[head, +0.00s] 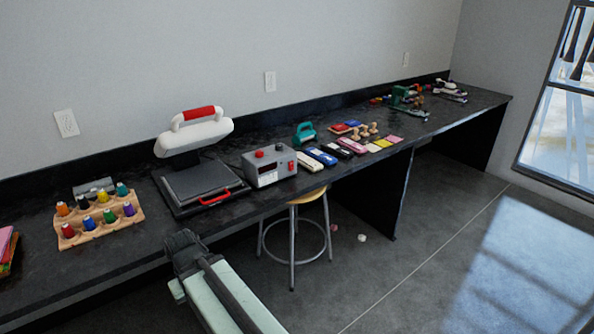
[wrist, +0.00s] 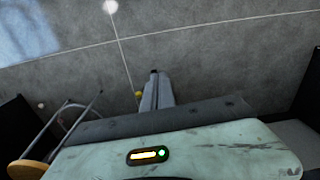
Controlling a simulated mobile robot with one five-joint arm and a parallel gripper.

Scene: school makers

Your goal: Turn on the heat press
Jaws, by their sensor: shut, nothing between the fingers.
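The heat press (head: 195,136) stands on the dark bench left of centre in the head view. It has a white upper part with a red grip on top. Below is a dark flat plate with a red front handle. A grey control box (head: 268,166) stands just to its right, with a red knob and a black knob on top, a dark display and a red switch on its right side. My gripper (head: 184,240) is in front of the bench edge, below the press and apart from it. In the wrist view my gripper (wrist: 155,88) looks shut and empty over the floor.
A stool (head: 296,220) stands under the bench edge. The floor (head: 420,260) to the right is mostly open.

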